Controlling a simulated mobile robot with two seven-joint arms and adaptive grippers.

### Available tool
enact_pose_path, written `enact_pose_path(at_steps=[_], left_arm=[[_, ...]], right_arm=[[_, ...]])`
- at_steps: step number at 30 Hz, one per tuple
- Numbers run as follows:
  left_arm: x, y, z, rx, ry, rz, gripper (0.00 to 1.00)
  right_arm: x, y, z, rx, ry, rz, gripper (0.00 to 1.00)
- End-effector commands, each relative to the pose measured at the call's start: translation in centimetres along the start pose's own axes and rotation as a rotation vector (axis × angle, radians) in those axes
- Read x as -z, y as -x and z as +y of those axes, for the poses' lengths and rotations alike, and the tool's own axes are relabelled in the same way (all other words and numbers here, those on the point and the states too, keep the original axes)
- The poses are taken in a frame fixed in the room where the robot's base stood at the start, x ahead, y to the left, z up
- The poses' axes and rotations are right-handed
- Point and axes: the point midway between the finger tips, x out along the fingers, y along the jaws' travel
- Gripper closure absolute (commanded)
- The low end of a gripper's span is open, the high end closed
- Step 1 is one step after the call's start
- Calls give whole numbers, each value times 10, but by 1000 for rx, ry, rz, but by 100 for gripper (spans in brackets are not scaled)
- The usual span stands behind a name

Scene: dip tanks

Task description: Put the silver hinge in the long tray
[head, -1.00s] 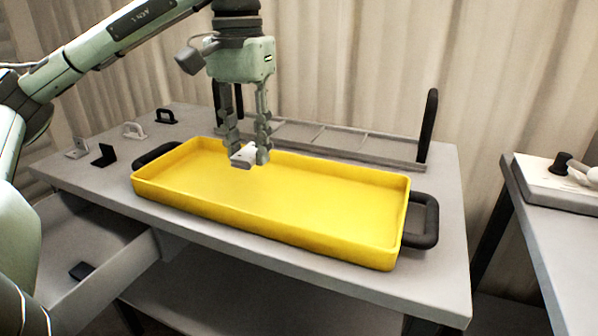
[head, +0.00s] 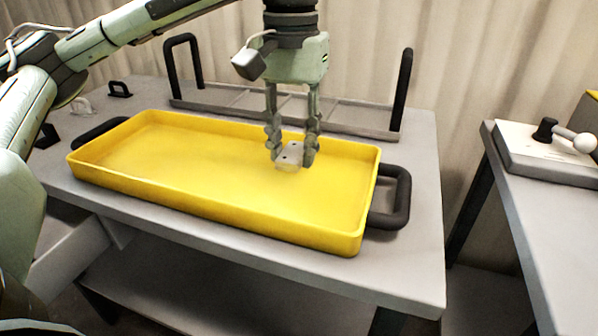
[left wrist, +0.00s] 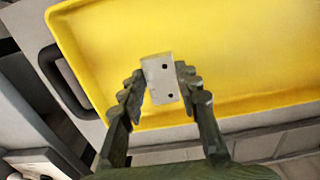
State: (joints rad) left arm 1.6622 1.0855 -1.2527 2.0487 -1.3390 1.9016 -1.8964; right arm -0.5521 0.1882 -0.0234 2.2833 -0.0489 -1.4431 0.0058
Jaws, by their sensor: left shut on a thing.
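The silver hinge (head: 291,154) is a small pale metal plate with dark holes, held between the fingers of my left gripper (head: 290,158). The left wrist view shows the hinge (left wrist: 160,78) between the fingertips, its holed face toward the camera. The long yellow tray (head: 212,207) has low walls and black handles and lies on the grey table. My left gripper points down over the right half of the tray, with the hinge over its inside. I cannot tell whether the hinge touches the tray floor. My right gripper is not in view.
A grey rack (head: 365,129) with tall black handles stands behind the tray. Other small hinges or handles, one black (head: 119,89), lie at the table's far left. A side table (head: 560,215) at right bears a device with a lever. The tray's floor looks empty.

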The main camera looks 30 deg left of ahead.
Motion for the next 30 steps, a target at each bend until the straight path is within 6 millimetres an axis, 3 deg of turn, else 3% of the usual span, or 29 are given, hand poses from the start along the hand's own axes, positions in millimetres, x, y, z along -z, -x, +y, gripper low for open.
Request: enact_pose_path(at_steps=[4,14,30], left_arm=[[0,-7,12,0,0,1,99],[0,-46,12,0,1,1,99],[0,-51,12,-1,1,1,99]], right_arm=[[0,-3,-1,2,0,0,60],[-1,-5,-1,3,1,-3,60],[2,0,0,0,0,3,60]])
